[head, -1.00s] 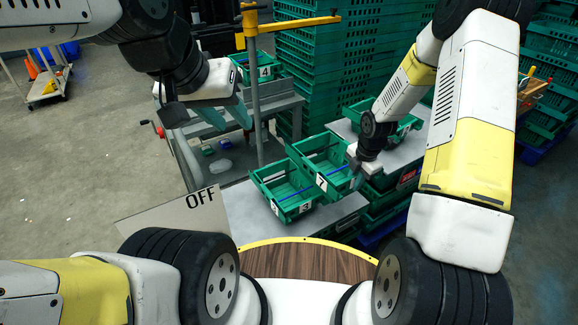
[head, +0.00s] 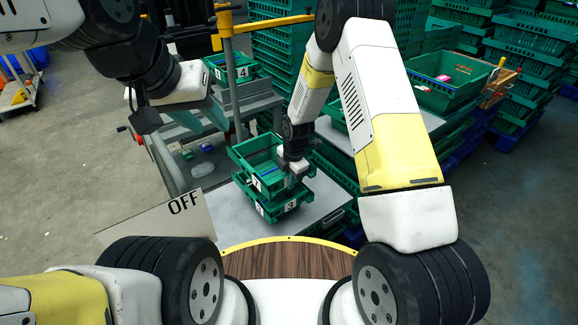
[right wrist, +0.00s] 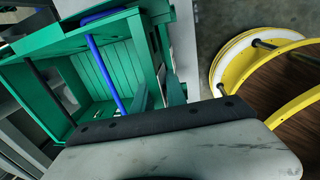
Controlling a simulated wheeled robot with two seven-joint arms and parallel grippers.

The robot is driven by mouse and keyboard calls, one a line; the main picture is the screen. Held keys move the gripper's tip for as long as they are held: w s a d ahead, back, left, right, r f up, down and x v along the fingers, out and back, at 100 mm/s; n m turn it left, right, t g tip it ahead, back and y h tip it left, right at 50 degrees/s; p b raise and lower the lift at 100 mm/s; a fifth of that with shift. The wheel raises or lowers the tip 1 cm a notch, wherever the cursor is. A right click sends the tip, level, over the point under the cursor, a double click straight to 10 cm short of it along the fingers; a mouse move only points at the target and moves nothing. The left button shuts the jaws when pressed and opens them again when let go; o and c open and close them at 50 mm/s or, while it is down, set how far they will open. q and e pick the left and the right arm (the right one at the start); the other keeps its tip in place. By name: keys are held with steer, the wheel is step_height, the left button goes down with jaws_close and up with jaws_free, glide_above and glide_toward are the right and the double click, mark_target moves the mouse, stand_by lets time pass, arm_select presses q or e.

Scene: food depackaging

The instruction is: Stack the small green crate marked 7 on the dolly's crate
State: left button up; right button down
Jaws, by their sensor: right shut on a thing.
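The small green crate marked 7 (head: 243,158) is directly over the green crate marked 3 (head: 272,214) in the head view. Whether it rests on that crate or hangs just above it, I cannot tell. My right gripper (head: 294,172) is shut on the right side of crate 7. In the right wrist view, a green crate with a blue bar (right wrist: 95,65) fills the left half, close to the gripper. The crate marked 3 stands on a grey surface (head: 310,212). My left gripper (head: 203,120) is open and empty, away to the upper left.
A green crate marked 4 (head: 232,68) stands behind on a grey stand with a yellow bar (head: 270,23). Tall stacks of green crates (head: 280,60) rise behind. A sign reading OFF (head: 160,218) is at front left. Open floor (head: 60,180) lies left.

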steer(key=shift+f, duration=1.15)
steer(key=shift+f, duration=0.15)
steer(key=c, duration=1.3)
jaws_free()
steer(key=shift+c, duration=0.2)
